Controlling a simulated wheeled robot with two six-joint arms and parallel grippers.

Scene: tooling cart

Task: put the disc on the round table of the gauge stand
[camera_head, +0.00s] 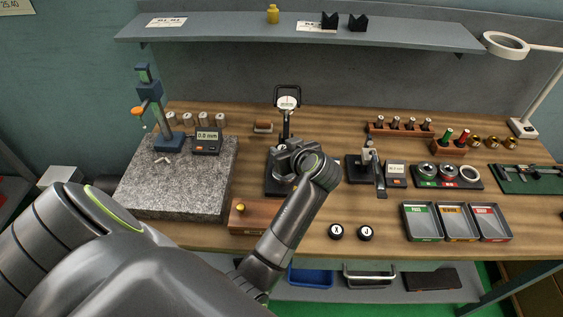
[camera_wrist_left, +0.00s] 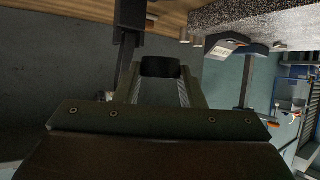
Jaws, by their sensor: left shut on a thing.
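My left gripper (camera_head: 286,165) is over the gauge stand (camera_head: 274,187) near the middle of the bench. In the left wrist view, the gripper (camera_wrist_left: 160,85) is shut on a dark disc (camera_wrist_left: 160,67), held between its two fingertips. In the head view the gripper and wrist hide the disc. The gauge stand has a dark base, a post and a white dial (camera_head: 288,102) behind the gripper. The gripper covers most of its round table, so I cannot tell whether the disc touches it. My right gripper is not in view.
Two black round pieces with white marks (camera_head: 336,231) (camera_head: 366,233) lie at the front. A granite plate (camera_head: 180,195) with a height gauge stands left, a wooden block (camera_head: 252,217) nearer. Another gauge (camera_head: 372,165) and three trays (camera_head: 422,222) are right.

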